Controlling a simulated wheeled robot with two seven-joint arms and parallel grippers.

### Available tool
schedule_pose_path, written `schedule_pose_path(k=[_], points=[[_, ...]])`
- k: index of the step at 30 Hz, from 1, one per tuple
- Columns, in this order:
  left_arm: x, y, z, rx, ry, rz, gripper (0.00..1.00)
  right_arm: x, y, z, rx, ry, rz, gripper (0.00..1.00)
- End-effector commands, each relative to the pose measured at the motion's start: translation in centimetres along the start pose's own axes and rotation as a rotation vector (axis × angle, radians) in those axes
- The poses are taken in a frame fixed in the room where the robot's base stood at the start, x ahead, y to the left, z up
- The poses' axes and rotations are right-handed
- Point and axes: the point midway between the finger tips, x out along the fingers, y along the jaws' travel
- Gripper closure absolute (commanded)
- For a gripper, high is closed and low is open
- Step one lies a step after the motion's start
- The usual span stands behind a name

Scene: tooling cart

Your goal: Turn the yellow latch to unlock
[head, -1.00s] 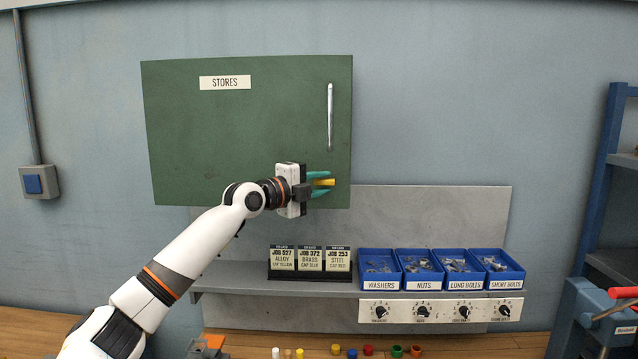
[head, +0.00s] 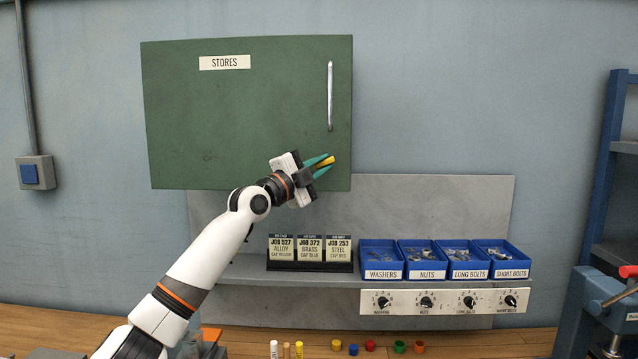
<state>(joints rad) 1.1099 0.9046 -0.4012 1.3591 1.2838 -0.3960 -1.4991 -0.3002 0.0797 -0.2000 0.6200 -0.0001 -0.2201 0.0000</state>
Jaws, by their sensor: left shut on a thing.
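The yellow latch (head: 327,161) sits near the lower right corner of the green STORES cabinet door (head: 230,120). It is tilted, its right end higher than its left. My left gripper (head: 322,164) is shut on the latch, with its teal fingers on either side of it and the hand tilted the same way. The fingers hide part of the latch. The door looks closed, and its silver vertical handle (head: 330,96) is above the latch. My right gripper is not in view.
Below the cabinet, a shelf holds job cards (head: 310,252) and blue bins of washers (head: 381,259), nuts and bolts. A panel of knobs (head: 444,301) is under the bins. Several small coloured caps stand on the wooden bench. A blue rack (head: 610,180) stands at the right.

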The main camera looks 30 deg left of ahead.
Motion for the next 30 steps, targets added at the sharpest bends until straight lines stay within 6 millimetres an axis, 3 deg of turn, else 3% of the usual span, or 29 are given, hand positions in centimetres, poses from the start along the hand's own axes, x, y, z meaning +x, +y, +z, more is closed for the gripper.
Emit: schedule_pose_path(k=[1,3,15,30], points=[[-0.1,-0.9,-0.1,-0.035,-0.002,0.032,1.0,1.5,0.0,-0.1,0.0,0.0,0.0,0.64],[-0.1,-0.9,-0.1,-0.082,-0.002,0.079,1.0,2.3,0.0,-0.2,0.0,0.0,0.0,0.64],[0.1,-1.2,0.1,-0.355,-0.003,0.347,1.0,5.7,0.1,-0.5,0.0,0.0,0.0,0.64],[0.5,-1.2,0.5,-0.677,0.0,0.663,1.0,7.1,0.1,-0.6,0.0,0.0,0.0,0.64]])
